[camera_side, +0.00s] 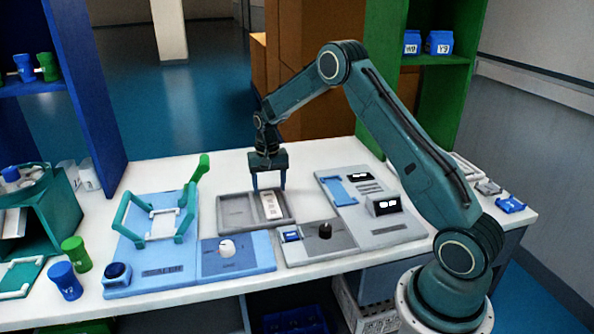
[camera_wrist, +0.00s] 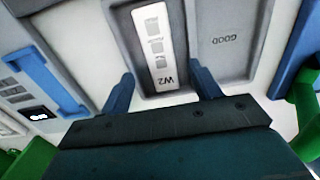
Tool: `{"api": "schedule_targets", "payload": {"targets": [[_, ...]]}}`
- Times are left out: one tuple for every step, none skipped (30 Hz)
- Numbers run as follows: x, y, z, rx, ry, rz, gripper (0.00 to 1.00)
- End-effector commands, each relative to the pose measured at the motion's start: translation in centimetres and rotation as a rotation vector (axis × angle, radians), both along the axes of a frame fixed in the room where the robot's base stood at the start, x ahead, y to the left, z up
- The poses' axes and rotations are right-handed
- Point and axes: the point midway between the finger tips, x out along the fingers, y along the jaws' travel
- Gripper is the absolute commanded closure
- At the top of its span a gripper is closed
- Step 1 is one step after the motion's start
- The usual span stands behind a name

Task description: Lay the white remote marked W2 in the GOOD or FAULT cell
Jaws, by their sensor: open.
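The white remote (camera_side: 271,204) marked W2 lies in the right cell of the grey two-cell tray (camera_side: 237,222) in the side view. In the wrist view the remote (camera_wrist: 159,45) lies lengthwise in its cell, its W2 end toward my gripper. The neighbouring cell, marked GOOD (camera_wrist: 222,40), is empty. No label shows on the cell under the remote. My gripper (camera_side: 270,187) points down over the tray. Its fingers are open, apart to either side of the remote's near end in the wrist view (camera_wrist: 164,86), and nothing is held between them.
A blue fixture with a green-handled frame (camera_side: 165,225) stands left of the tray. A blue plate with a white knob (camera_side: 227,248) and a grey plate with a black knob (camera_side: 325,231) lie in front. A grey panel (camera_side: 372,232) stands to the right.

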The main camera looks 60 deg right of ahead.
Motion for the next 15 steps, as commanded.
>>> {"api": "schedule_targets", "payload": {"targets": [[0.0,0.0,1.1,-0.001,-0.003,0.0,0.37],[0.1,0.0,1.5,-0.001,-0.004,0.0,0.37],[0.1,0.0,2.2,-0.001,-0.003,0.0,0.37],[0.1,0.0,2.7,-0.001,-0.003,0.0,0.37],[0.0,0.0,3.1,-0.001,-0.003,0.0,0.37],[0.0,0.0,3.7,-0.001,-0.002,0.0,0.37],[0.0,0.0,4.1,-0.001,-0.002,0.0,0.37],[0.0,0.0,4.5,-0.001,-0.002,0.0,0.37],[0.0,0.0,4.9,-0.001,-0.002,0.0,0.37],[0.0,0.0,5.2,0.0,-0.001,0.0,0.37],[0.0,0.0,5.5,0.0,-0.001,0.0,0.37],[0.0,0.0,5.8,0.0,-0.001,0.0,0.37],[0.0,0.0,6.0,0.0,-0.001,0.0,0.37],[0.0,0.0,6.2,0.0,0.0,0.0,0.37],[0.0,0.0,6.3,0.0,0.0,0.0,0.37]]}}
